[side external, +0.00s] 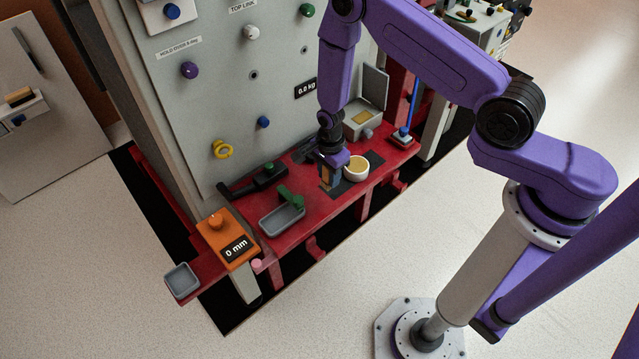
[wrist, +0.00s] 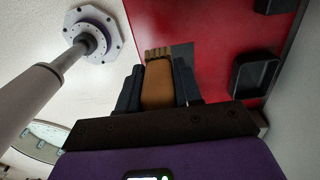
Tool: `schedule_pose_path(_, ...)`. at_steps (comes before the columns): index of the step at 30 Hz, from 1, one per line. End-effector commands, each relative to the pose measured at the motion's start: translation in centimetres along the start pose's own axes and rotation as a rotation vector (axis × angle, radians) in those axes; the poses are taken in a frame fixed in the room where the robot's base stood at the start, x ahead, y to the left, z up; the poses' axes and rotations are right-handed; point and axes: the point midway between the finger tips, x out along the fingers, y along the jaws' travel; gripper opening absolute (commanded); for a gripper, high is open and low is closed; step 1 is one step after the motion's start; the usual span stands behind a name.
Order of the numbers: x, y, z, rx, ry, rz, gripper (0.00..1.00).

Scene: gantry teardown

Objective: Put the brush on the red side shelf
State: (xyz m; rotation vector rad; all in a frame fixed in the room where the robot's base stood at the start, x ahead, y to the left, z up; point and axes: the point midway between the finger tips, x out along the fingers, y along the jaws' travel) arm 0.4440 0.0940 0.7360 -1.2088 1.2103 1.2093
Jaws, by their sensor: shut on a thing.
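My gripper (side external: 330,172) is over the middle of the red shelf (side external: 312,200) that runs along the foot of the grey panel. In the wrist view, its two dark fingers (wrist: 158,88) are shut on the brush (wrist: 158,75). The brush has a tan-brown body, and its bristle end points away from the palm. In the side view the brush is small and partly hidden by the gripper, just above or on a dark mat. I cannot tell whether it touches. The red surface also fills the upper right of the wrist view (wrist: 215,18).
A cream bowl (side external: 356,170) stands right beside the gripper. A grey tray (side external: 282,219), a green-handled item (side external: 291,197), a black tool (side external: 268,174) and an orange gauge (side external: 228,240) lie to the left. An open lidded box (side external: 362,120) and a blue-handled tool (side external: 408,115) stand to the right.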

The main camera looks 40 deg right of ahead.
Motion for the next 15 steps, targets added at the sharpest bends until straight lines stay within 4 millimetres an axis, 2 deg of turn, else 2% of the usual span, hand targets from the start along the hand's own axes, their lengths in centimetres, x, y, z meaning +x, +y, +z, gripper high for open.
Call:
schedule_pose_path(6, 2.6, -2.1, 0.4, 0.000, 0.000, 0.000, 0.03)
schedule_pose_path(15, 4.0, -3.2, 0.7, 0.000, 0.000, 0.000, 0.03)
